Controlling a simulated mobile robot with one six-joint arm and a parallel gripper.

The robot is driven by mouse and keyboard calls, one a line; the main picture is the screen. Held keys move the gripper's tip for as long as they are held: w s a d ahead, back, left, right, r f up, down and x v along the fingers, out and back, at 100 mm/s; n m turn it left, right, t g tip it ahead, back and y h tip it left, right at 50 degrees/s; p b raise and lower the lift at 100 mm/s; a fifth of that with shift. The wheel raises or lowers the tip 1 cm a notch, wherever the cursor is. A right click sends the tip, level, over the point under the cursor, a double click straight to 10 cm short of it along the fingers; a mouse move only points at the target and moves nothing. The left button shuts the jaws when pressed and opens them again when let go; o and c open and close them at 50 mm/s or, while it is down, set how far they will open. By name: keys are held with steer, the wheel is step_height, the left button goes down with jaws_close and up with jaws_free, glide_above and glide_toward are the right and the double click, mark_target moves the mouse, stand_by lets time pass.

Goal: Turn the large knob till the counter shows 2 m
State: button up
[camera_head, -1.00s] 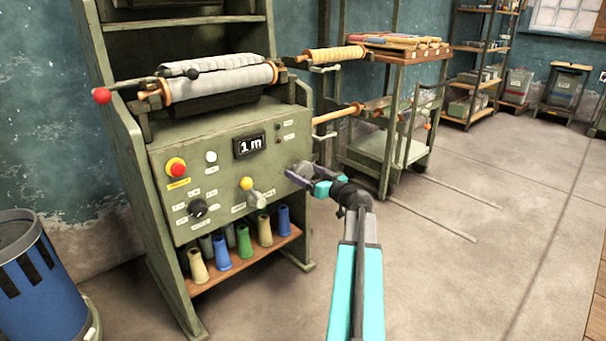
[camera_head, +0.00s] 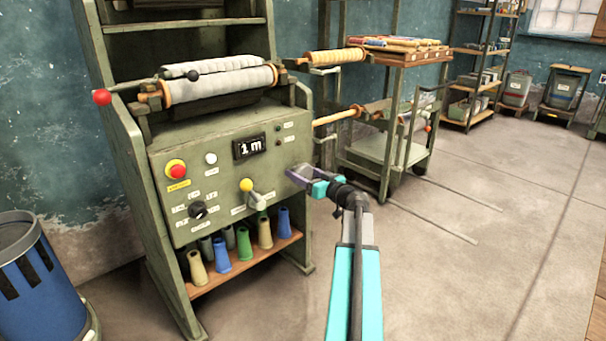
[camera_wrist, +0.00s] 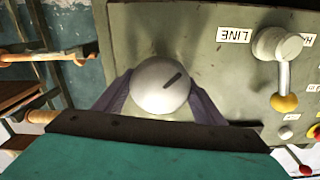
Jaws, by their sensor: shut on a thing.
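The large knob (camera_wrist: 160,88) is a pale grey round dial with a dark pointer mark, on the green machine's front panel. In the wrist view it sits between the two purple fingers of my gripper (camera_wrist: 162,98), which is shut on it. In the head view my gripper (camera_head: 299,174) is at the panel's lower right and hides most of the knob. The counter (camera_head: 249,147) is a dark display in the middle of the panel and reads 1 m.
Left of the knob is a yellow-tipped lever (camera_head: 247,186), seen also in the wrist view (camera_wrist: 285,100). A red stop button (camera_head: 176,169) and black dial (camera_head: 197,210) are farther left. Several coloured cones (camera_head: 244,243) stand below. A cart (camera_head: 385,150) stands behind right; floor (camera_head: 450,280) is clear.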

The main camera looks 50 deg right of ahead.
steer(key=shift+m, duration=0.4)
steer(key=m, duration=0.3)
steer(key=shift+d, duration=0.1)
steer(key=m+p, duration=0.1)
steer(key=m, duration=0.3)
steer(key=m+p, duration=0.2)
steer(key=m, duration=0.3)
steer(key=shift+f+m+p, duration=0.15)
steer(key=shift+m+p, duration=0.5)
steer(key=shift+m, duration=0.35)
steer(key=o, duration=1.1)
steer(key=shift+c, duration=0.2)
steer(key=shift+s, duration=0.1)
